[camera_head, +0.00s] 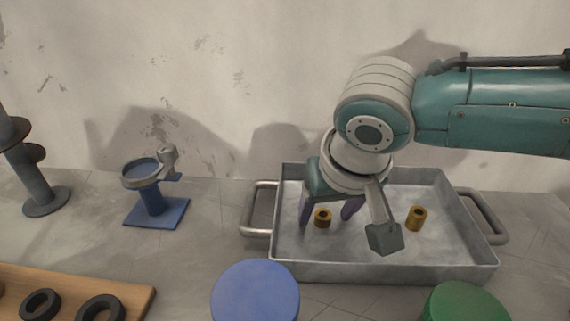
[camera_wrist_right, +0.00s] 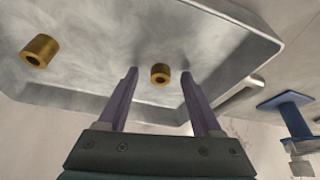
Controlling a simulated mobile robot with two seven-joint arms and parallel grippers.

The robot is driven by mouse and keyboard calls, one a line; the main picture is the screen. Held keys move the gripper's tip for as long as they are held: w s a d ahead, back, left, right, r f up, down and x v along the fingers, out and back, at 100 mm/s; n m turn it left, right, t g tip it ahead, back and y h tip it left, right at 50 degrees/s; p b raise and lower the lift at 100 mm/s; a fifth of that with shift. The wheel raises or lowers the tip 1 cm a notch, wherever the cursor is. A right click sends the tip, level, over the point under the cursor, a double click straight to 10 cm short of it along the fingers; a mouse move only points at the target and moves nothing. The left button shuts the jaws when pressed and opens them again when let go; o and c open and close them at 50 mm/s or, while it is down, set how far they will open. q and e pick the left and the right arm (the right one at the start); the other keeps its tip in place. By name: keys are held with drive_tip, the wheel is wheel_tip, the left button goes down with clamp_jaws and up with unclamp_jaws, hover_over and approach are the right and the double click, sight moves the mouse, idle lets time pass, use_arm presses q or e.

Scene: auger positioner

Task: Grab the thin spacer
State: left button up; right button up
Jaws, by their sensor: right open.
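Two brass spacers with centre holes stand in the grey metal tray (camera_head: 385,274). The left one (camera_head: 323,217) looks a little shorter than the right one (camera_head: 416,217); which is thinner in the wall is hard to tell. My right gripper (camera_head: 328,214) is open, pointing down into the tray, its purple fingers on either side of the left spacer in the head view. In the right wrist view that spacer (camera_wrist_right: 160,74) shows between and beyond the fingertips (camera_wrist_right: 160,76), with no visible contact. The other spacer (camera_wrist_right: 39,50) is off to the left there. My left gripper is out of view.
The tray has raised walls and a handle (camera_head: 258,209) at each end. A blue stand (camera_head: 152,205) is left of it. A blue round top (camera_head: 255,292) and a green one (camera_head: 467,303) are in front. A wooden board (camera_head: 130,290) holds black rings at lower left.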

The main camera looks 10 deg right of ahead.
drive_tip(key=shift+c, duration=0.4)
clamp_jaws()
